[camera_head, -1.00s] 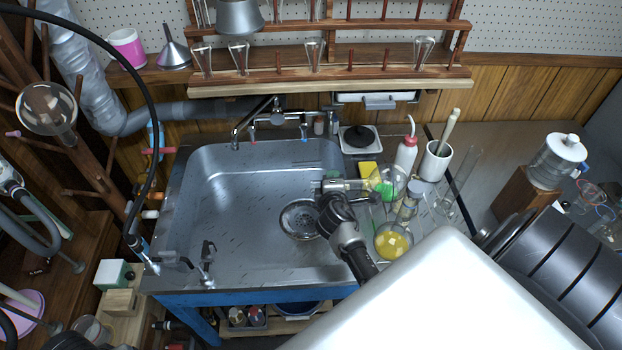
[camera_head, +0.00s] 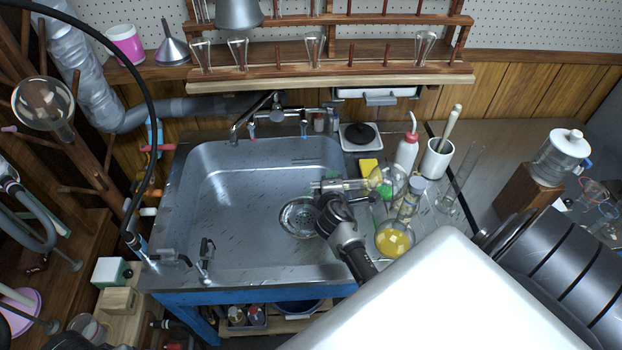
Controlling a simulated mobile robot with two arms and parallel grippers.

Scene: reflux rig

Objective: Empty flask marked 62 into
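My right gripper (camera_head: 345,186) reaches in over the right side of the sink (camera_head: 225,215). Its fingers appear closed around the neck of a clear round flask (camera_head: 388,181). The flask lies roughly on its side, with its bulb to the right of the fingers and its neck toward the sink. Some green shows at the bulb; I cannot tell whether it is liquid inside or something behind. A round flask with yellow liquid (camera_head: 394,240) stands on the counter to the right of the sink. No marking 62 is readable on either flask. My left gripper is not in view.
A yellow sponge (camera_head: 368,168) lies near the sink. The faucet (camera_head: 262,113) stands behind the basin, which is mostly clear.

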